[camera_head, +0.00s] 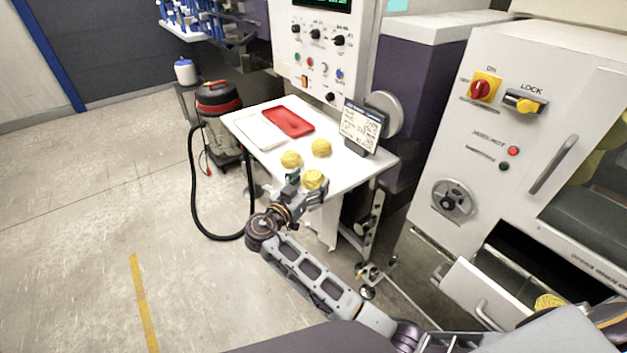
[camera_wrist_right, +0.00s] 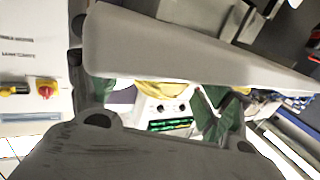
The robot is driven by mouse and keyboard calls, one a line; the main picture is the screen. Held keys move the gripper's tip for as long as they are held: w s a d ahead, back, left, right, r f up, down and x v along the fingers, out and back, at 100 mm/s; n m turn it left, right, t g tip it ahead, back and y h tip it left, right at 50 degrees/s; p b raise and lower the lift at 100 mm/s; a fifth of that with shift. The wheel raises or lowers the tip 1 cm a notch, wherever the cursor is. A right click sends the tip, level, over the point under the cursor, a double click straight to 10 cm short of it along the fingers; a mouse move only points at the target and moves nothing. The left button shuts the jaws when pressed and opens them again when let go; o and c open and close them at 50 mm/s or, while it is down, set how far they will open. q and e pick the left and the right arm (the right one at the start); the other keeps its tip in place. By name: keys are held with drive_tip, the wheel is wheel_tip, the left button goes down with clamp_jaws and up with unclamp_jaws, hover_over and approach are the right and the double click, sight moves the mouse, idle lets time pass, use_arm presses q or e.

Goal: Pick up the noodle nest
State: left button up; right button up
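Three yellow noodle nests show on the white table (camera_head: 345,178). The nearest nest (camera_head: 314,179) is at the table's front edge, right at my right gripper (camera_head: 305,187). A second nest (camera_head: 290,159) lies just behind it to the left, and a third (camera_head: 321,148) lies farther back. In the right wrist view, a yellow nest (camera_wrist_right: 163,88) shows between the green-padded fingers of my right gripper (camera_wrist_right: 160,103), with a gap on its left side. The fingers are apart; a grey arm or gripper part hides some of the nest. My left gripper is not in view.
A white tray (camera_head: 259,132) and a red tray (camera_head: 288,122) lie at the table's back left. A label display (camera_head: 361,127) stands at the right edge. Another yellow nest (camera_head: 548,301) is in the open drawer (camera_head: 478,296) of the right machine.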

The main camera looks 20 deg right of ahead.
drive_tip(key=c, duration=0.7)
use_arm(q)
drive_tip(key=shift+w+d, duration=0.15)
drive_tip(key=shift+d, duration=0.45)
use_arm(e)
drive_tip(key=shift+o, duration=0.2)
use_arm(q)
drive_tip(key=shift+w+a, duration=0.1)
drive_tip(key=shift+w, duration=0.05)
use_arm(e)
drive_tip(key=shift+r, duration=0.2)
drive_tip(key=shift+r, duration=0.55)
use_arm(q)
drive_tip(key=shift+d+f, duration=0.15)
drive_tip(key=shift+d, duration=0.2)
use_arm(e)
wheel_tip(320, 180, up, 9)
drive_tip(key=shift+f, duration=0.2)
